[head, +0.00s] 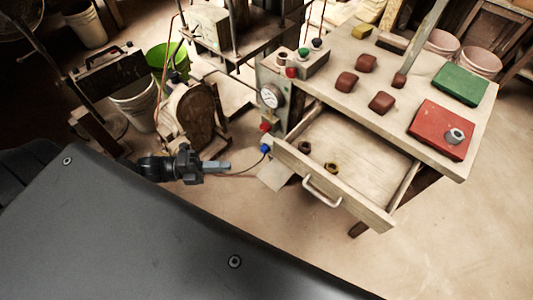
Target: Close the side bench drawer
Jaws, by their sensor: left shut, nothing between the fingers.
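The side bench (470,113) stands at the right, with its wooden drawer (355,150) pulled well out toward me. The drawer front has a pale bar handle (322,192). Two small nut-like pieces (332,168) lie inside the drawer near its front. My left gripper (226,166) is shut and empty, pointing right, to the left of the drawer front and apart from it. My right gripper does not show.
On the bench top are a red tray (428,133) with a metal ring, a green block (460,83) and several dark red blocks (382,102). The press with a gauge (270,96) stands behind left. Open floor (440,240) lies right of the drawer.

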